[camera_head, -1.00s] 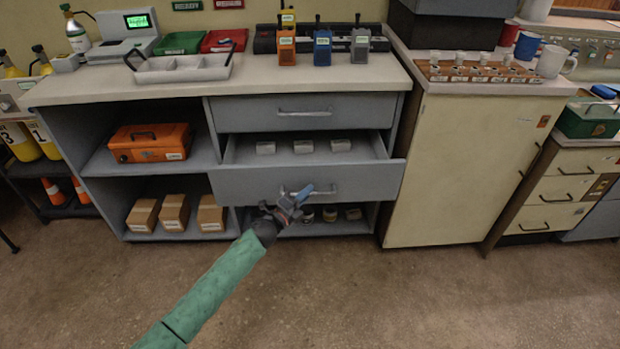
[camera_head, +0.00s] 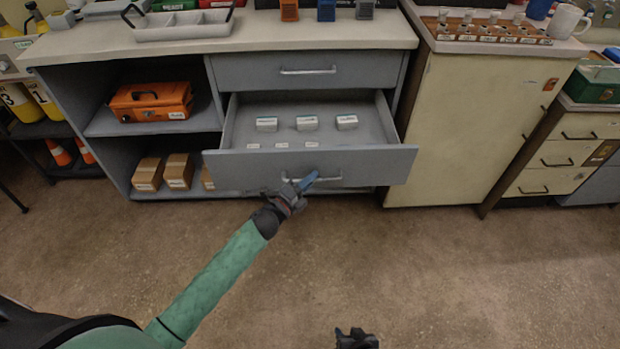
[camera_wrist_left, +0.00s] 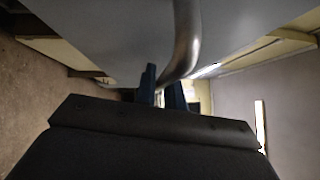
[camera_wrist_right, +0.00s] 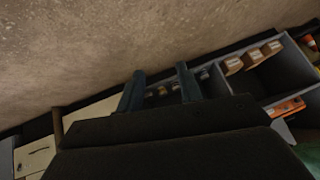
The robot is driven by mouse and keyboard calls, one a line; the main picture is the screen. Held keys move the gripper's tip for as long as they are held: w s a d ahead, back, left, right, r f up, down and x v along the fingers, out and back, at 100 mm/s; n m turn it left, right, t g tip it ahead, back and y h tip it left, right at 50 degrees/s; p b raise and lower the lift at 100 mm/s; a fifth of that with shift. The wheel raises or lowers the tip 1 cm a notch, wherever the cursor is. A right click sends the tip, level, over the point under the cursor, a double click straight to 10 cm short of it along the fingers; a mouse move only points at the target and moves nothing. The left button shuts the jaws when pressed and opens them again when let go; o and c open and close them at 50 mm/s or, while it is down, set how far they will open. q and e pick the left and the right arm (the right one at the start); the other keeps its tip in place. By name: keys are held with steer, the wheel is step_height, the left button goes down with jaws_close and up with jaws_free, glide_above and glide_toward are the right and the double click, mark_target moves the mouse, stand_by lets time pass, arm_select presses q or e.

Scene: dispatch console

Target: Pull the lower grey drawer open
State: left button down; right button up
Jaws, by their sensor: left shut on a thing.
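The lower grey drawer (camera_head: 240,171) is pulled well out of the cabinet, with white labelled boxes (camera_head: 307,123) and small white cards in it. Its metal bar handle (camera_head: 330,180) is on the front face. My left gripper (camera_head: 302,188) is shut on the handle, near its left part. In the left wrist view the blue fingers (camera_wrist_left: 160,88) are on either side of the curved bar (camera_wrist_left: 186,40). My right gripper (camera_head: 356,339) is low in the head view, over the floor. In the right wrist view its fingers (camera_wrist_right: 160,88) are apart with nothing between them.
The upper grey drawer (camera_head: 280,70) is closed. Left of the drawers, open shelves hold an orange case (camera_head: 152,101) and brown boxes (camera_head: 164,173). A cream cabinet (camera_head: 480,120) stands to the right. The floor (camera_head: 460,270) in front is clear.

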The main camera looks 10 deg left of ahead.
arm_select(q)
steer(key=c, duration=1.5)
jaws_free()
